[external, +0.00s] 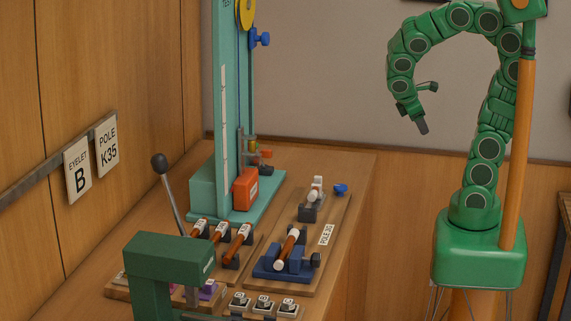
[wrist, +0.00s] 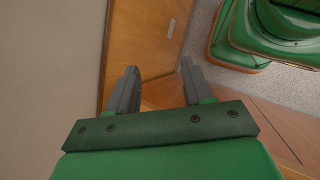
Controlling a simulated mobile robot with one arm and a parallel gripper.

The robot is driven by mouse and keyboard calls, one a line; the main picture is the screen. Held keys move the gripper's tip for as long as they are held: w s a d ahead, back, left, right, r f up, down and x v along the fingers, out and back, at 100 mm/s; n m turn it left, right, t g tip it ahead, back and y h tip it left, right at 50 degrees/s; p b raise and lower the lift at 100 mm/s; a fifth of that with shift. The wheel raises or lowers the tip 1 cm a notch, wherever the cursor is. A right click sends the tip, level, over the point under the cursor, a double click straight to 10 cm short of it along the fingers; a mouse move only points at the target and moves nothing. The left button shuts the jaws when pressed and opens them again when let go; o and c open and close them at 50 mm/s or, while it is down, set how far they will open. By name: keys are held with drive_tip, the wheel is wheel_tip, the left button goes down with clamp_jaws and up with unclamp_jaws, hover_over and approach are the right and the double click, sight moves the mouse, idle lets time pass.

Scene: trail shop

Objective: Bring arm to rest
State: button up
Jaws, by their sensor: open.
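My green jointed arm is curled over at the right of the external view, above its green base. My gripper (external: 421,123) hangs in the air at the end of the arm, pointing down, to the right of and higher than the workbench (external: 340,165). In the wrist view my gripper (wrist: 160,82) shows its two grey fingers spread apart with nothing between them. Beyond the fingers are the wooden panel (wrist: 150,40) and floor. My gripper touches nothing that I can see.
The bench carries a tall teal stand (external: 230,110), a dark green press (external: 168,262) with a lever, and a wooden board (external: 318,235) with a blue clamp (external: 290,262) holding an orange pole piece. Two signs (external: 92,158) hang on the left wall. An orange post rises beside my arm.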

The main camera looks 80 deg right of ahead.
drive_tip(key=s+a+m+t+y, duration=0.1)
drive_tip(key=a+m+y, duration=0.1)
drive_tip(key=a, duration=0.6)
drive_tip(key=s+a+f+m+t+y, duration=0.1)
drive_tip(key=a+m+y, duration=0.1)
drive_tip(key=a, duration=0.6)
drive_tip(key=shift+s+f+y, duration=0.3)
drive_tip(key=shift+s+y, duration=0.1)
drive_tip(key=shift+y, duration=0.4)
drive_tip(key=shift+o, duration=0.4)
idle(1.0)
